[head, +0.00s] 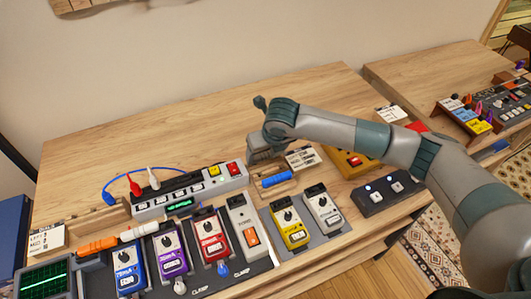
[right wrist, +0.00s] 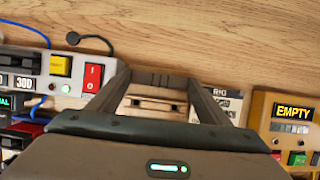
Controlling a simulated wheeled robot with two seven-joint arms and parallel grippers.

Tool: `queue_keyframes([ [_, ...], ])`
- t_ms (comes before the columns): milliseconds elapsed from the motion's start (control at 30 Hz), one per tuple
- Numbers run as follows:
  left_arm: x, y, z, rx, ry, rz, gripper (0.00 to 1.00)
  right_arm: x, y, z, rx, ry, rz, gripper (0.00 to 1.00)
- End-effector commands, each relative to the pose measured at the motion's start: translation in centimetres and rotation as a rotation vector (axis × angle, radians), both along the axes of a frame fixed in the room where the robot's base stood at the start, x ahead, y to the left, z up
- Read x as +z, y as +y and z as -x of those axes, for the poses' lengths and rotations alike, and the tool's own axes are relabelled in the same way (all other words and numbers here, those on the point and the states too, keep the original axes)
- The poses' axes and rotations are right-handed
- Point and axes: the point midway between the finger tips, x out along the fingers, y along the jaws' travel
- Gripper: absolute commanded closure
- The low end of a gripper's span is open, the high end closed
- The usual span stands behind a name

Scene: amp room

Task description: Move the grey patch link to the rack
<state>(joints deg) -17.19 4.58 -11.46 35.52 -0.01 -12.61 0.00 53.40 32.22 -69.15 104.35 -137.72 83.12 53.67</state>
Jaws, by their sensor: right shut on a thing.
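My right gripper (head: 262,146) points down over the back middle of the bench, above a small wooden rack (head: 286,188) that holds a blue link (head: 275,179). It is shut on a grey piece, which I take for the grey patch link; the fingers mostly hide it in the head view. In the right wrist view a dark grey strip (right wrist: 160,79) shows between the fingers, with a slotted wooden part of the rack (right wrist: 155,104) below it. I cannot tell whether the link touches the rack. My left gripper is not in view.
A power strip (head: 190,193) with red and yellow switches stands left of the rack. A yellow box (head: 345,160) is to its right. Several coloured pedals, such as a red one (head: 210,238), line the front. Orange (head: 97,244) and white (head: 138,231) links lie at left. The bench behind is clear.

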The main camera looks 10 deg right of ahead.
Motion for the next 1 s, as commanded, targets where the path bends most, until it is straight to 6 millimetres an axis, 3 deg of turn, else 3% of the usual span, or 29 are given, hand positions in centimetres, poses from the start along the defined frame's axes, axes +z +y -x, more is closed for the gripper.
queue_keyframes([
  [600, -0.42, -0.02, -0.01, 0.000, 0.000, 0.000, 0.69, -0.06, 0.03, -0.02, 0.000, -0.001, -0.001, 0.51],
  [633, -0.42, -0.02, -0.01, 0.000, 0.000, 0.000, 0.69, -0.06, 0.03, -0.02, 0.000, -0.001, -0.001, 0.24],
  [700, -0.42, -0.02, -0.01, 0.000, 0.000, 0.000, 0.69, -0.06, 0.03, -0.01, 0.000, -0.001, -0.001, 0.07],
  [900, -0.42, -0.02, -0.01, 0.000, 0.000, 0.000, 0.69, -0.07, 0.08, 0.01, 0.002, -0.001, -0.002, 0.07],
  [933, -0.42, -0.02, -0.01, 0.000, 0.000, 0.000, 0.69, -0.09, 0.09, 0.02, 0.002, 0.000, -0.001, 0.02],
  [1000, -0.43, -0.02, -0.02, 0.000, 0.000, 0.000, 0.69, -0.09, 0.11, 0.04, 0.002, 0.000, -0.002, 0.00],
])
